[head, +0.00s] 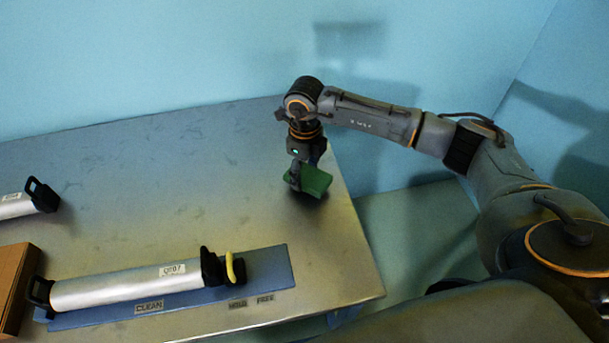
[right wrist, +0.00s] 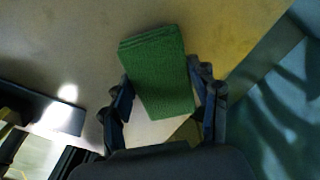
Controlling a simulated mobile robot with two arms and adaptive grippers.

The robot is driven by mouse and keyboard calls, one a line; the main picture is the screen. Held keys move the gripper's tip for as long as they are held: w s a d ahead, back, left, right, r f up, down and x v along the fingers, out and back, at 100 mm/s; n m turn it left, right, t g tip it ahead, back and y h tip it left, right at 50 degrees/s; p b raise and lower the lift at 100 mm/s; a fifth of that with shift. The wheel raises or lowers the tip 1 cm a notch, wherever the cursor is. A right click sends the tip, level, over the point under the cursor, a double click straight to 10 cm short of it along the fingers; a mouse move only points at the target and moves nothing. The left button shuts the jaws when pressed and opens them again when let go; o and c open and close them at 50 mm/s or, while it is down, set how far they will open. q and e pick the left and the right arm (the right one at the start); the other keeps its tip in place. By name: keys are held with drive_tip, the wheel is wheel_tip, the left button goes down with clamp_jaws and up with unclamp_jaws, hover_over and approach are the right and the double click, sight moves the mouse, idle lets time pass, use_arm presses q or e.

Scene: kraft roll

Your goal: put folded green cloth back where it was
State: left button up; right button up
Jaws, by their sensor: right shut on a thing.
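The folded green cloth (head: 314,179) is at the right part of the metal table, near its right edge. My right gripper (head: 295,176) points down over it and is shut on it. In the right wrist view the cloth (right wrist: 158,72) lies between the two fingers of the right gripper (right wrist: 160,103), a stack of folded layers. I cannot tell whether the cloth touches the table or is just above it. My left gripper is not in view.
A silver roll (head: 125,287) with black end brackets and a yellow handle (head: 235,268) lies on a blue mat (head: 270,272) labelled CLEAN at the front. Another silver roll (head: 15,206) and a brown box (head: 18,280) are at left. The table's middle (head: 190,190) is clear.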

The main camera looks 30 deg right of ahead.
wheel_tip(320, 180, down, 2)
drive_tip(key=shift+s+f+p, duration=0.1)
drive_tip(key=shift+p, duration=0.2)
drive_tip(key=shift+f, duration=0.1)
drive_tip(key=shift+f+b, duration=0.2)
drive_tip(key=shift+b, duration=0.1)
drive_tip(key=o, duration=1.1)
drive_tip(key=shift+r, duration=0.1)
